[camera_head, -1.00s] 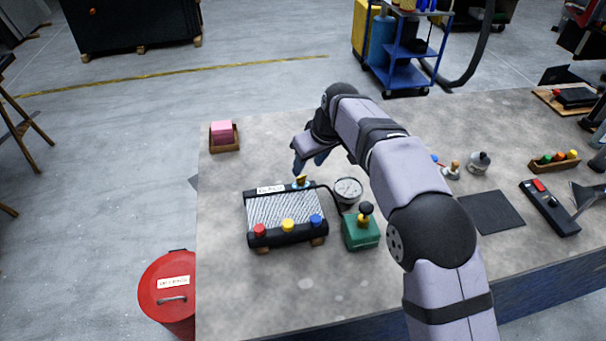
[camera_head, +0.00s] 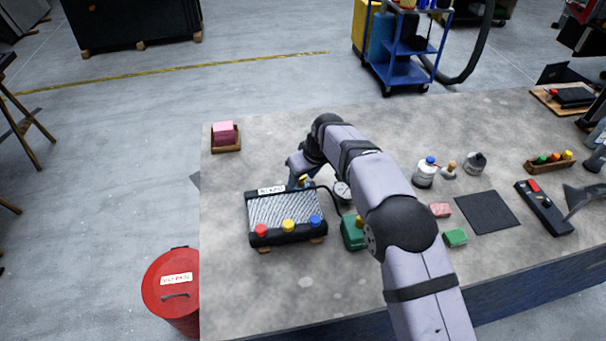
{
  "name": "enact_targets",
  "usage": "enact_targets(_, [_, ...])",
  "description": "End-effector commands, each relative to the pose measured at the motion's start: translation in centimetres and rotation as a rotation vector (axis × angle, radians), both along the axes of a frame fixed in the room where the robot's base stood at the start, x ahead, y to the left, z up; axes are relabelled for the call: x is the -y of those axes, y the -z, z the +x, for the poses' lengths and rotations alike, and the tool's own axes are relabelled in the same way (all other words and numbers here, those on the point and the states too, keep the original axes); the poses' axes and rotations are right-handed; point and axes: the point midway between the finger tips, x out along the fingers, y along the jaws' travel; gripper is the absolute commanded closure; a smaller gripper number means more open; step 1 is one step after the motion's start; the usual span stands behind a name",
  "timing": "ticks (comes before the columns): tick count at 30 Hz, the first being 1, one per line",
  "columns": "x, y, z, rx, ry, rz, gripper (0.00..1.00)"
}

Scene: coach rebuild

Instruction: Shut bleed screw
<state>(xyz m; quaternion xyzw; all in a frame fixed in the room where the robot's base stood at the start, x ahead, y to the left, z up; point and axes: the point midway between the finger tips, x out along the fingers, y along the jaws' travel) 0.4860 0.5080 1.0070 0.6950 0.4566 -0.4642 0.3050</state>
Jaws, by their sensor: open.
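The radiator-like unit (camera_head: 285,212) lies on the grey bench, with a black frame, a ribbed silver face and red, yellow and blue caps along its front edge. A small brass fitting (camera_head: 303,181), which looks like the bleed screw, stands at its back right edge by a white label (camera_head: 271,189). My gripper (camera_head: 298,181) is open and low at this back edge, right by the fitting. Its fingers are small and partly hidden, so I cannot tell whether they are around the fitting or touching it.
A round gauge (camera_head: 342,192) and a green box (camera_head: 353,233) stand right of the unit, partly behind my arm.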

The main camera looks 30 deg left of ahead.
Motion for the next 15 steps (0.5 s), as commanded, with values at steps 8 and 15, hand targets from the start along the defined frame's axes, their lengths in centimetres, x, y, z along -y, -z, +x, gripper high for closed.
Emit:
enact_targets(8, [0.02,0.02,0.0,0.0,0.0,0.0,0.84])
enact_targets(15, [0.01,0.02,-0.01,0.0,0.007,-0.001,0.98])
